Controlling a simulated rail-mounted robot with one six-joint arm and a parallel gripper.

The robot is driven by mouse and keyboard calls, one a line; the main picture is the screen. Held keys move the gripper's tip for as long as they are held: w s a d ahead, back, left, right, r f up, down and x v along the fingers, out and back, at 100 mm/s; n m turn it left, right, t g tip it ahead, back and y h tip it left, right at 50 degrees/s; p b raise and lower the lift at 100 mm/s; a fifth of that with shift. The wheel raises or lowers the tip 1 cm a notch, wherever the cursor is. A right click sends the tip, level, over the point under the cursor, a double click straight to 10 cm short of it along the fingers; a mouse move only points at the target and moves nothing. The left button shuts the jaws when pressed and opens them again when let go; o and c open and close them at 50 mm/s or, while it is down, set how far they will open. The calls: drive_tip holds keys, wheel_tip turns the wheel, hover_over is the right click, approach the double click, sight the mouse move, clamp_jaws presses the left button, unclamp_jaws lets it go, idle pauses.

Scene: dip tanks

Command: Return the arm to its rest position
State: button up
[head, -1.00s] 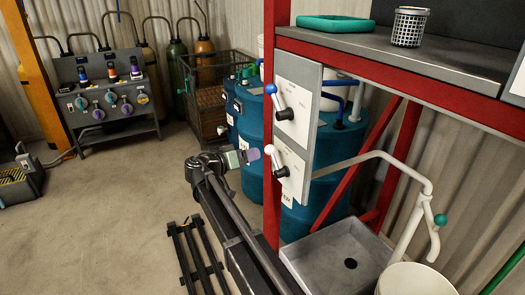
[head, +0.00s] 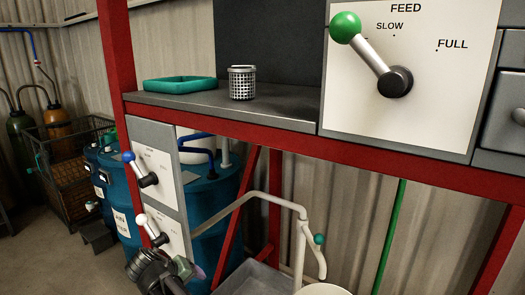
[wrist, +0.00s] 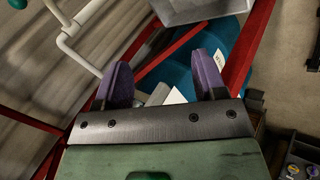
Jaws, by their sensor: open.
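My gripper (head: 195,272) is low in the head view, in front of the lower lever panel and below and right of its white-knobbed lever (head: 150,230). In the wrist view the two purple fingers of my gripper (wrist: 163,78) stand wide apart with nothing held between them. A blue-knobbed lever (head: 142,170) sits on the panel above. Part of the lower panel is hidden behind my wrist.
A red frame (head: 116,60) carries a grey shelf (head: 200,101) with a green tray (head: 180,84) and a metal basket (head: 242,83). A green-knobbed FEED lever (head: 368,52) is at upper right. Blue tanks (head: 218,215), a sink (head: 258,281) and a white pipe (head: 262,196) are below.

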drive_tip(key=s+d+f+m+g+y, duration=0.1)
drive_tip(key=s+d+m+g, duration=0.1)
drive_tip(key=d, duration=1.1)
drive_tip(key=s+d+f+m+g+y, duration=0.1)
drive_tip(key=s+d, duration=0.3)
drive_tip(key=d, duration=0.8)
drive_tip(key=s+d+f+m+g+y, duration=0.1)
drive_tip(key=s+d+m+g+y, duration=0.1)
drive_tip(key=d, duration=1.1)
drive_tip(key=shift+s+d+f+m+g+y, duration=0.3)
drive_tip(key=shift+s+d+m+g, duration=0.1)
drive_tip(key=shift+s+m, duration=0.4)
drive_tip(key=shift+w, duration=0.1)
